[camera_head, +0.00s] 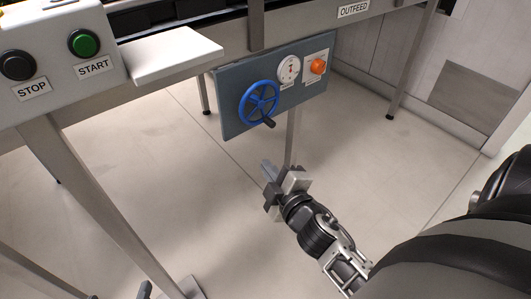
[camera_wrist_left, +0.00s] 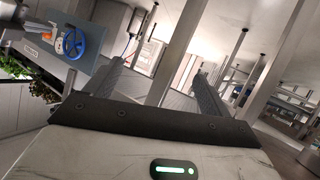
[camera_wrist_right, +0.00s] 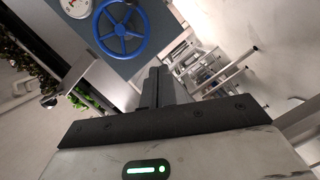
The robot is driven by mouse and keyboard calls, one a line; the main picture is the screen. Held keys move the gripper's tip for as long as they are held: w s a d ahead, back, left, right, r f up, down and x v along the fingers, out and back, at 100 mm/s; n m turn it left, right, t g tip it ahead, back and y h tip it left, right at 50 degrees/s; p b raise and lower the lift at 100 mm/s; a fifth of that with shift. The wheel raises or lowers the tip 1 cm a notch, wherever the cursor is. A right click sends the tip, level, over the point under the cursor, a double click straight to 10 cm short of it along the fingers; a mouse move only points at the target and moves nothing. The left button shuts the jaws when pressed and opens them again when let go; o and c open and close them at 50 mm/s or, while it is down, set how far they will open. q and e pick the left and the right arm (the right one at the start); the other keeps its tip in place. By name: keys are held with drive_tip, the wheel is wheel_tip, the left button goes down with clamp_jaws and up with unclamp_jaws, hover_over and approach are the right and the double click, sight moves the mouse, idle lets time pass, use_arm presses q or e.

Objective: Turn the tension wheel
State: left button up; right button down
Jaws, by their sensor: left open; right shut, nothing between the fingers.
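The blue tension wheel (camera_head: 259,103) with a dark crank handle (camera_head: 269,122) is mounted on a grey panel (camera_head: 236,128) under the conveyor. The wheel also shows in the right wrist view (camera_wrist_right: 122,28) and, smaller, in the left wrist view (camera_wrist_left: 72,41). A round gauge (camera_head: 288,69) and an orange knob (camera_head: 318,66) sit right of the wheel. My right gripper (camera_head: 269,171) is shut and empty, below the wheel and apart from it.
A control box with a green START button (camera_head: 84,43) and a black STOP button (camera_head: 17,66) is at upper left. A pale shelf (camera_head: 176,55) juts out beside the panel. Metal legs (camera_head: 110,200) stand at left. The floor below the panel is clear.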

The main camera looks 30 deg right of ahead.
use_arm(q)
drive_tip(key=shift+h, duration=0.4)
drive_tip(key=f+b, duration=0.1)
drive_tip(key=f, duration=0.1)
drive_tip(key=d+f+b, duration=0.1)
drive_tip(key=f, duration=0.1)
drive_tip(key=shift+w+d+b, duration=0.1)
drive_tip(key=shift+w+b, duration=0.05)
drive_tip(key=shift+b, duration=0.15)
use_arm(e)
drive_tip(key=w+d+f+n+t, duration=0.1)
drive_tip(key=w+d+f+n, duration=0.2)
drive_tip(key=w, duration=1)
drive_tip(key=d+n, duration=0.2)
drive_tip(key=d, duration=0.3)
drive_tip(key=shift+d+n+h, duration=0.3)
drive_tip(key=shift+h, duration=0.1)
drive_tip(key=shift+w+t, duration=0.1)
drive_tip(key=shift+t, duration=0.2)
